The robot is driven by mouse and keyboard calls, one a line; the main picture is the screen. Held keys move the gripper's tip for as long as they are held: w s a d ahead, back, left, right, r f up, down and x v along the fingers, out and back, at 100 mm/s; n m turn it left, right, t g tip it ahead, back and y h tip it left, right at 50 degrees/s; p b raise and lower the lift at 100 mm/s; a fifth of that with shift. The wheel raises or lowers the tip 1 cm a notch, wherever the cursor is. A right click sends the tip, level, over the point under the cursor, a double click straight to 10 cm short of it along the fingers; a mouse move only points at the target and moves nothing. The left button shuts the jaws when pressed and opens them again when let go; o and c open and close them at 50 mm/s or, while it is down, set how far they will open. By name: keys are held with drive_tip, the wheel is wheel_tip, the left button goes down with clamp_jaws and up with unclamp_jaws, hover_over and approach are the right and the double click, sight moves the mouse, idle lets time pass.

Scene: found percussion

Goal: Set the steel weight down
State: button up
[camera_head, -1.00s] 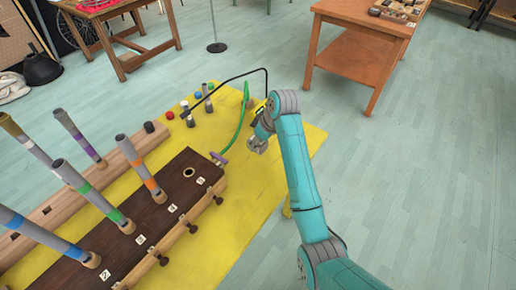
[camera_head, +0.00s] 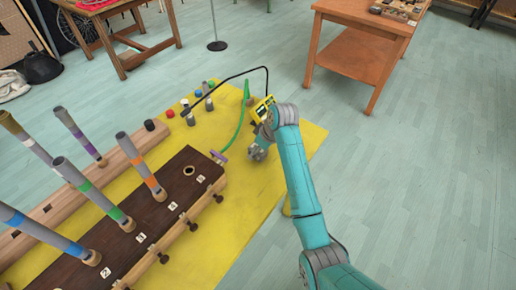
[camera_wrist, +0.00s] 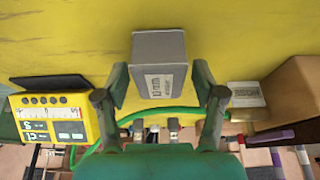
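The steel weight (camera_wrist: 159,61) is a grey block with a printed white label, seen in the wrist view against the yellow surface. My gripper (camera_wrist: 160,84) has one finger on each side of it, with the pads close against its sides. In the head view my gripper (camera_head: 258,152) is low over the right part of the yellow table (camera_head: 281,175), right of the dark wooden block. The weight is small there and hard to tell from the fingers. Whether its underside touches the table is not clear.
A yellow meter (camera_wrist: 52,118) and a brown box (camera_wrist: 286,92) flank my gripper in the wrist view. A green hose (camera_head: 239,122) curves close by. The dark block (camera_head: 150,215) with several upright tubes stands left. Yellow surface in front of my gripper is clear.

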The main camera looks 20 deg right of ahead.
drive_tip(key=v, duration=1.2)
drive_tip(key=shift+r, duration=0.15)
idle(0.4)
